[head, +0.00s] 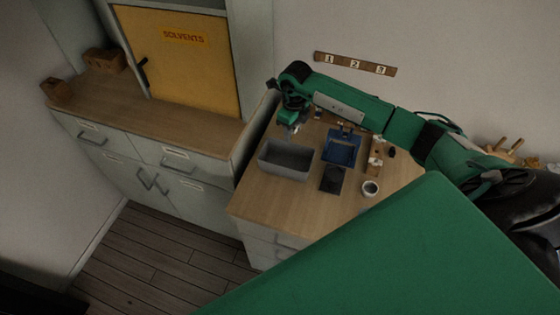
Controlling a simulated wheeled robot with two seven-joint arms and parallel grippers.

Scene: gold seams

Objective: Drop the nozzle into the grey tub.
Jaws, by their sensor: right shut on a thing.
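The grey tub (284,167) stands on the wooden worktop, at its left side, and its open top faces up. My right gripper (293,128) points down just above the tub's back edge. It is shut on a small pale thing, which I take to be the nozzle; its shape is too small and dark to make out. I cannot tell whether it hangs over the opening or just behind the rim. My left gripper is not in view.
A yellow solvents cabinet (185,62) stands above the left counter (150,108). The worktop's front part (290,205) is clear.

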